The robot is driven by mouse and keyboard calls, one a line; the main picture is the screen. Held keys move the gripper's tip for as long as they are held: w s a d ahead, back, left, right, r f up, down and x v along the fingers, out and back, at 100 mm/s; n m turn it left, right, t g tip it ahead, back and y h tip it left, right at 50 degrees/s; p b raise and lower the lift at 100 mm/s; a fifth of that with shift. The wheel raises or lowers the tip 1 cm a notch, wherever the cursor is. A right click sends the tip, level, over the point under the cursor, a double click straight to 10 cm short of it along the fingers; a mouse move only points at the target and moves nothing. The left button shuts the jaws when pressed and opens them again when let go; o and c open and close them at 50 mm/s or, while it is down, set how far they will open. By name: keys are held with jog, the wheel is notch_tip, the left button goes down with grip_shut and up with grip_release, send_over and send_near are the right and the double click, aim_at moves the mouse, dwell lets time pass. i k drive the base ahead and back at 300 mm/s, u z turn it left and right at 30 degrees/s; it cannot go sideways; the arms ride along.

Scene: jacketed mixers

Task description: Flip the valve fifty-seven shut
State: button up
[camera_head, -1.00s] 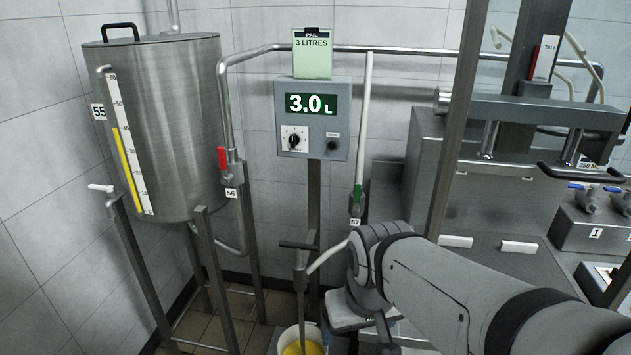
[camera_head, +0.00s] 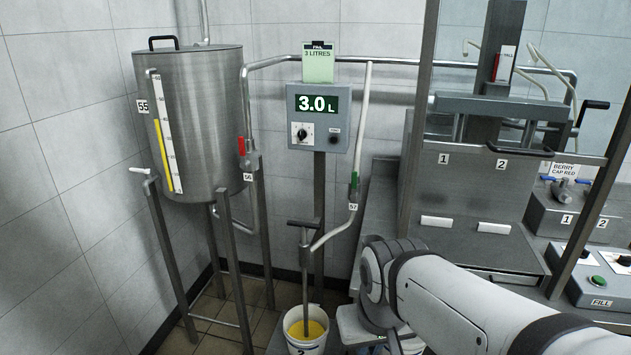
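Valve fifty-seven (camera_head: 354,187) is on the thin pale pipe to the right of the display post, just above its "57" tag (camera_head: 352,207). Its small green handle looks upright, in line with the pipe. Below it the pipe curves down and left toward a white pail (camera_head: 305,330) holding yellow liquid. My arm's grey wrist is below and right of the valve, apart from it in the picture. My gripper's fingers do not show; the wrist or the frame edge hides them.
Valve fifty-six (camera_head: 243,147), with a red handle, sits beside the steel tank (camera_head: 190,120). The display box (camera_head: 318,118) reads 3.0 L. A stirrer shaft stands in the pail. A steel bench (camera_head: 470,200) and a fill panel (camera_head: 605,285) stand right.

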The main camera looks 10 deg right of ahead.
aim_at(354, 180)
jog(key=u, duration=0.1)
jog(key=i, duration=1.1)
jog(key=z, duration=0.5)
